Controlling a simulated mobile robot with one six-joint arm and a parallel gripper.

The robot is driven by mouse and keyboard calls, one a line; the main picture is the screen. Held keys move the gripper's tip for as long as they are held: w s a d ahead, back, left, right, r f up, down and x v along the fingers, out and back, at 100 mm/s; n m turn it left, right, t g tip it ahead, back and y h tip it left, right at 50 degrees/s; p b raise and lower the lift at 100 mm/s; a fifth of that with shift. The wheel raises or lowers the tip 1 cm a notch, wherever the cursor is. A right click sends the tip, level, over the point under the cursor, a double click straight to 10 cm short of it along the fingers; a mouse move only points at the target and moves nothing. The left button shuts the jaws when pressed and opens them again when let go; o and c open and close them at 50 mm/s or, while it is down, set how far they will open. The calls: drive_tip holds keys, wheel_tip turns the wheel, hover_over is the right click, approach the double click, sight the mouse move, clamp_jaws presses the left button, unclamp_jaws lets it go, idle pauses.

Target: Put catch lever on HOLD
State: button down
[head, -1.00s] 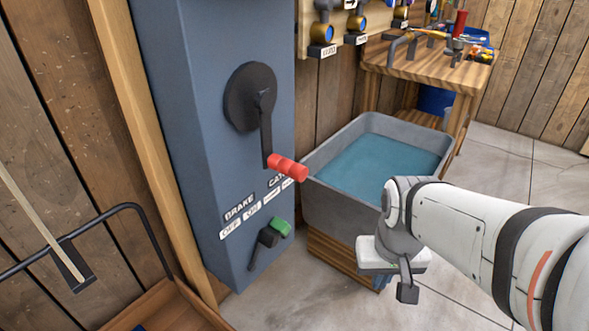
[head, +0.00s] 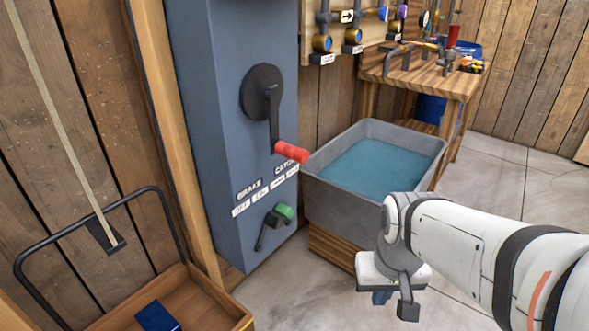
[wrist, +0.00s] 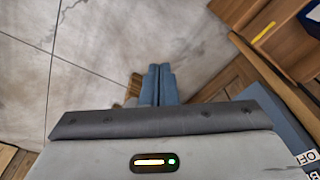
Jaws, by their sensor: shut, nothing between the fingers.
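The blue-grey machine column (head: 225,130) stands left of centre in the head view. Low on its face are a black lever (head: 265,232) and a green-tipped lever (head: 285,212) close together. The BRAKE and CATCH headings are above them, with small plates below the headings whose words are too blurred to read, HOLD included. The green-tipped lever is on the CATCH side. My gripper (head: 381,298) is right of the levers, apart from them, pointing down. In the wrist view its blue fingers (wrist: 158,72) are together and empty.
A crank with a red handle (head: 291,152) juts out above the levers. A grey water trough (head: 325,198) stands right of the column. A wooden cart (head: 205,300) with a black handle is at lower left. Concrete floor (head: 300,290) is open below the levers.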

drive_tip(key=w+a+f+m+g+y+b, duration=0.1)
drive_tip(key=w+a+f+m+g+y, duration=0.15)
drive_tip(key=a+m, duration=0.35)
drive_tip(key=m+t+y+b, duration=0.3)
drive_tip(key=m+t+y, duration=0.7)
drive_tip(key=m, duration=1.9)
approach(288, 217)
drive_tip(key=d+f+g+y, duration=0.1)
drive_tip(key=w+d+f+g+y, duration=0.1)
drive_tip(key=f+g+y, duration=0.1)
drive_tip(key=shift+d+f, duration=0.15)
drive_tip(key=shift+d, duration=0.1)
drive_tip(key=b+x, duration=0.3)
drive_tip(key=x, duration=0.7)
